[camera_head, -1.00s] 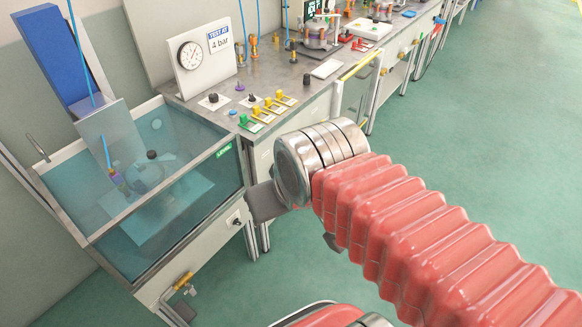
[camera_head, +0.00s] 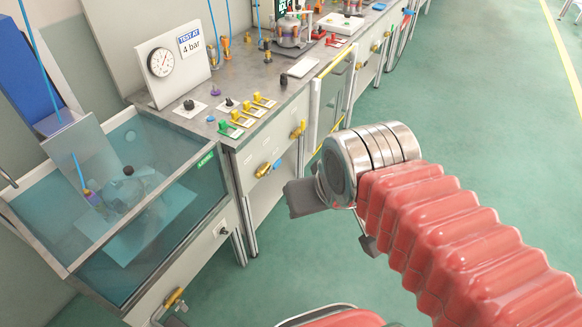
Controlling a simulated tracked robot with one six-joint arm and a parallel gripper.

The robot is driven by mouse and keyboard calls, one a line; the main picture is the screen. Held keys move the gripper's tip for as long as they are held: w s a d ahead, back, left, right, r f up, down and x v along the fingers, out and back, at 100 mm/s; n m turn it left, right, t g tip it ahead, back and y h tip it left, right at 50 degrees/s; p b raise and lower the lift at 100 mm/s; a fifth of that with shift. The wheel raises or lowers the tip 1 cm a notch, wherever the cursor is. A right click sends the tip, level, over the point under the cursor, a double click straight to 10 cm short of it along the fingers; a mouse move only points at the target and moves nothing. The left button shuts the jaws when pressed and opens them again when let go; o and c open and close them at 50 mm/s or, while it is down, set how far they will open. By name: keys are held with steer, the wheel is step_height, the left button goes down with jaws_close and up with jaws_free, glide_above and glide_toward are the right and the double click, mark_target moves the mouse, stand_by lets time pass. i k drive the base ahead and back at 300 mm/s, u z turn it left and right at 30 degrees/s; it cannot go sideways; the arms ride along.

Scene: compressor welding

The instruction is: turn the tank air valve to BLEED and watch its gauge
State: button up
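A round white gauge (camera_head: 161,62) is set in an upright white panel on the bench, beside a "TEST AT 4 bar" sign (camera_head: 196,43). A black knob (camera_head: 188,104) on a white plate stands before it, and a smaller black knob (camera_head: 229,102) is to its right. Brass valves sit on the bench front, one with a blue handle (camera_head: 276,164), one with a yellow handle (camera_head: 298,129). I cannot tell which is the tank air valve. The needle and labels are too small to read. My gripper (camera_head: 303,198) hangs clear of the bench front; its fingers are not clearly visible.
A glass-walled water tank (camera_head: 208,158) stands at left with a submerged part in it. Green and yellow toggle clamps (camera_head: 248,111) line the bench edge. A yellow-framed panel (camera_head: 331,98) is on the bench front. The green floor at right is clear.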

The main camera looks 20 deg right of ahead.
mark_target(278, 161)
steer(key=z, duration=0.15)
steer(key=i, duration=1)
steer(key=z, duration=0.1)
steer(key=k, duration=0.5)
steer(key=u, duration=0.7)
steer(key=i, duration=0.6)
